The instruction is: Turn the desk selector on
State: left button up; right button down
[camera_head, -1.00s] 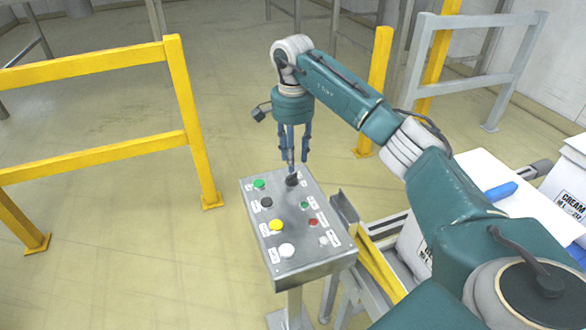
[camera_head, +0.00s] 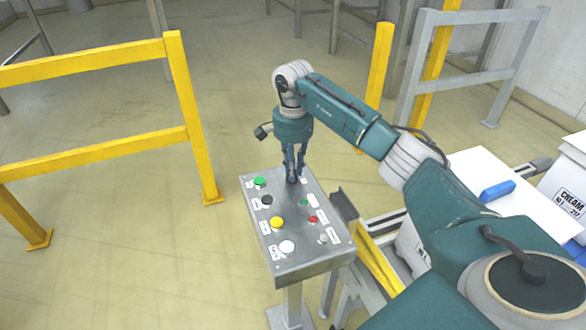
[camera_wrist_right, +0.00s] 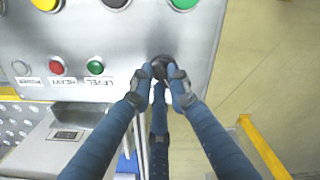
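The desk selector looks to be the black knob at the far right corner of the grey sloped control panel (camera_head: 312,262). My right gripper (camera_head: 292,180) points down over that corner and hides most of the knob in the head view. In the right wrist view the black knob (camera_wrist_right: 161,66) sits between the blue fingertips, which are drawn in close on both sides and seem to touch it. The knob's pointer direction is hidden. My left gripper is in neither view.
The panel also carries a green button (camera_head: 259,181), a black button (camera_head: 267,200), a yellow button (camera_head: 277,222), a white button (camera_head: 287,247) and a red button (camera_head: 313,219). Yellow railing (camera_head: 190,120) stands left. A white table (camera_head: 525,215) with a blue item stands right.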

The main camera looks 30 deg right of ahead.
jog(key=shift+m, duration=0.7)
jog(key=m, duration=0.5)
jog(key=shift+a, duration=0.15)
jog(key=m, duration=0.5)
jog(key=shift+w+r+m, duration=0.1)
jog(key=shift+m, duration=0.2)
jog(key=shift+a, duration=0.1)
jog(key=c, duration=1.7)
grip_release()
jog(key=shift+o, duration=0.2)
